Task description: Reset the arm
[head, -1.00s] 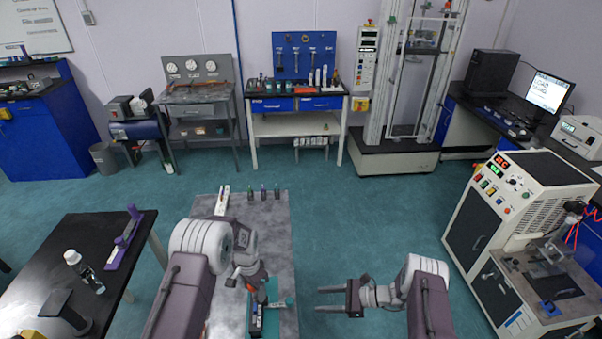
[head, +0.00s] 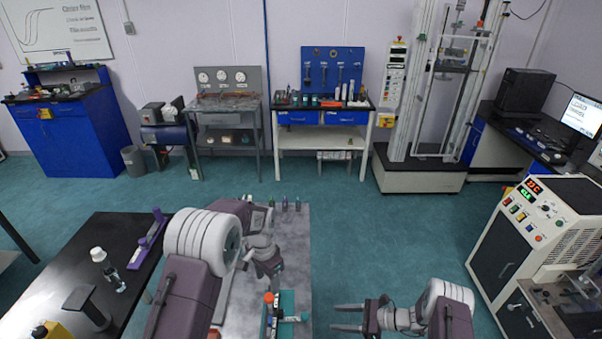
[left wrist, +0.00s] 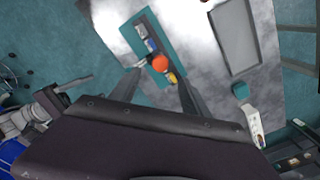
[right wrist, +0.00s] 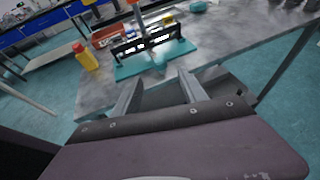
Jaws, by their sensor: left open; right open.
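My left gripper (head: 262,272) is open and empty above the grey-topped table (head: 296,240), just behind a teal base (head: 287,328) with small items and an orange-topped piece (head: 268,297). The left wrist view shows the open left fingers (left wrist: 160,88) with the teal base (left wrist: 133,38) and orange top (left wrist: 160,63) beyond them. My right gripper (head: 348,317) is open and empty to the right of the table. In the right wrist view its fingers (right wrist: 160,92) point toward the teal base (right wrist: 135,68), apart from it.
A black table (head: 75,260) at the left holds a white-capped bottle (head: 113,278) and a purple rack (head: 150,238). Several small bottles (head: 284,204) stand at the grey table's far end. A white machine (head: 545,235) stands at the right. Open green floor lies beyond the table.

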